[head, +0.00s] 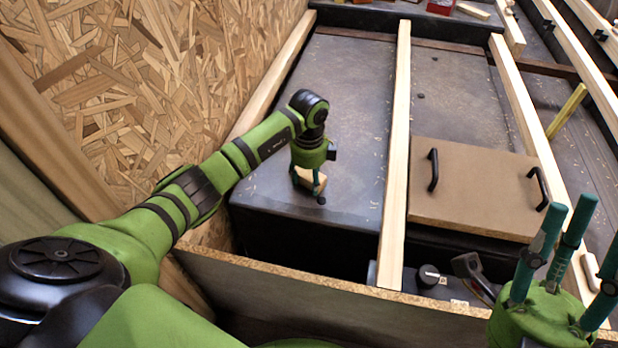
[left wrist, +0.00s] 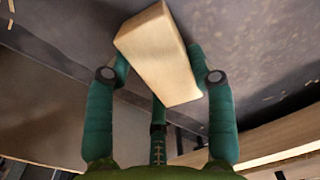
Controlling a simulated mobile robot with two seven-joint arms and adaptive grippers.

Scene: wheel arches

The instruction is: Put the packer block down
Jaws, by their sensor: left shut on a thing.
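The packer block (head: 309,181) is a pale wooden block low over the dark grey wheel arch top (head: 345,100) in the head view. My left gripper (head: 308,186) points down and is shut on it. In the left wrist view the block (left wrist: 158,52) sits tilted between the green fingers of my left gripper (left wrist: 162,75), with the grey surface behind it. I cannot tell whether the block touches that surface. My right gripper (head: 585,222) is at the lower right of the head view, its fingers pointing up, spread and empty.
A pale batten (head: 396,150) runs along the right of the block. A brown board with two black handles (head: 470,190) lies beyond it. The chipboard wall (head: 130,80) stands on the left. A chipboard-edged panel (head: 300,300) crosses the front. The grey top behind the block is clear.

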